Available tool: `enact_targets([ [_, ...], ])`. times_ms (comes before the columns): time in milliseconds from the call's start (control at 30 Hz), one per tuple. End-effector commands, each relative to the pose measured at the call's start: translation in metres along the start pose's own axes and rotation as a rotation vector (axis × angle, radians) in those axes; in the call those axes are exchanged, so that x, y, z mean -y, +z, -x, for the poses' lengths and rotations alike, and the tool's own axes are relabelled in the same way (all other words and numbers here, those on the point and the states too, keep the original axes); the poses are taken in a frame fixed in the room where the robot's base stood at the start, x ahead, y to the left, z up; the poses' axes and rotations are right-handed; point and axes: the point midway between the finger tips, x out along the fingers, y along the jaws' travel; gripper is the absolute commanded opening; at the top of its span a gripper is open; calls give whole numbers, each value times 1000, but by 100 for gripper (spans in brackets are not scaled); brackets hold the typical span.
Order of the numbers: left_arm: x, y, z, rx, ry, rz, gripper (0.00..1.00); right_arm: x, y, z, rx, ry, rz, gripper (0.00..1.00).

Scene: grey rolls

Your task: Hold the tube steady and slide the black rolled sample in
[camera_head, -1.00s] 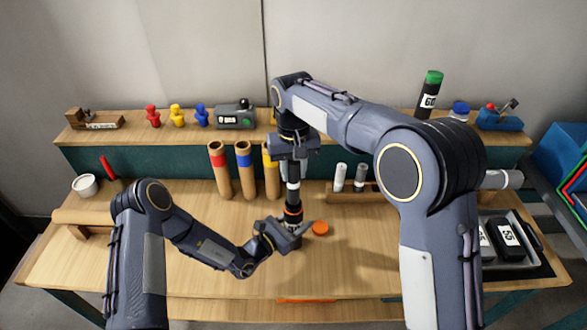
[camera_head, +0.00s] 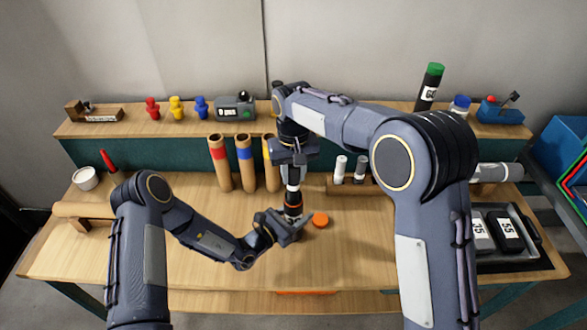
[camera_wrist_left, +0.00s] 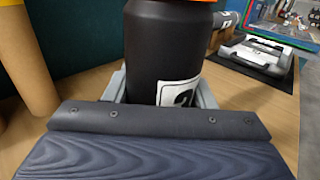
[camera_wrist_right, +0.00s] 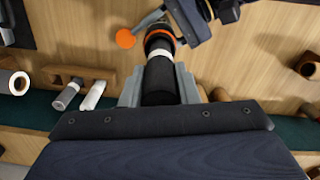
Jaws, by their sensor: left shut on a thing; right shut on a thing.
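The tube (camera_head: 293,209) is black with an orange rim and stands upright on the table. My left gripper (camera_head: 286,230) is shut around it low down. The left wrist view shows the tube (camera_wrist_left: 165,50) between the fingers, with a white label. My right gripper (camera_head: 293,158) is shut on the black rolled sample (camera_head: 293,175), which has a white band and points down over the tube. In the right wrist view the sample (camera_wrist_right: 160,82) lines up with the orange rim (camera_wrist_right: 160,36). Its lower end is at the mouth; how deep it sits I cannot tell.
An orange cap (camera_head: 320,219) lies just right of the tube. Brown tubes with red (camera_head: 219,165), blue (camera_head: 245,165) and yellow bands stand behind. A wooden rack with small rolls (camera_head: 340,169) is at the back right. A dark tray (camera_head: 513,264) sits at the right.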

Motion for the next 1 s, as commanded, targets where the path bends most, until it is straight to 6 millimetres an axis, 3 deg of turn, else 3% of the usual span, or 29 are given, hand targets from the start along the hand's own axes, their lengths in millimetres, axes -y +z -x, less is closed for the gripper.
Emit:
enact_targets([
  [700, 0, 0, 0, 1, 0, 0, 25, 0, 0, -29, 1, 0, 0, 6],
  [1000, 0, 0, 0, 1, 0, 0, 25, 0, 0, -32, 1, 0, 0, 6],
])
